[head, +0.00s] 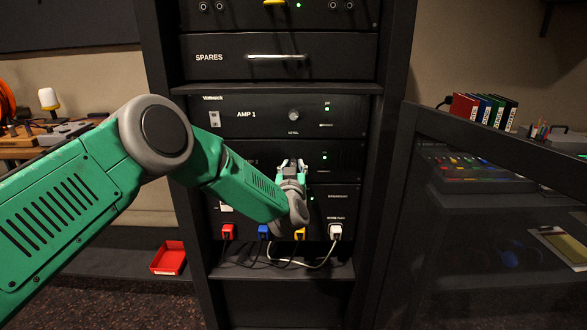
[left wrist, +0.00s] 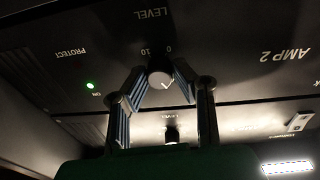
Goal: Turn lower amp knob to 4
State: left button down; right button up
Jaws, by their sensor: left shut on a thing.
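The lower amp, AMP 2 (head: 322,172), is a black rack unit with a green light, partly hidden by my left arm. Its dark level knob (left wrist: 160,78) shows in the left wrist view, with a pale pointer mark and a printed 0 and 10 beside it; the view is upside down. My left gripper (head: 292,163) is at the amp's front, and in the left wrist view its two ribbed fingers (left wrist: 158,88) are shut on the knob from both sides. My right gripper is out of view.
AMP 1 (head: 262,127) sits just above with its own level knob (head: 293,114). A SPARES drawer (head: 225,68) is higher up. Red, blue, yellow and white plugs (head: 335,231) with hanging cables are below. An open dark rack door (head: 480,230) stands at the right.

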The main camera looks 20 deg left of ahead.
pick_arm(q)
jog(key=shift+s+d+f, duration=0.15)
jog(key=shift+f, duration=0.35)
jog(key=c, duration=1.3)
grip_release()
jog(key=shift+c, duration=0.2)
jog(key=shift+r, duration=0.1)
jog(key=shift+r, duration=0.15)
jog(key=v, duration=1.1)
jog(key=shift+s, duration=0.35)
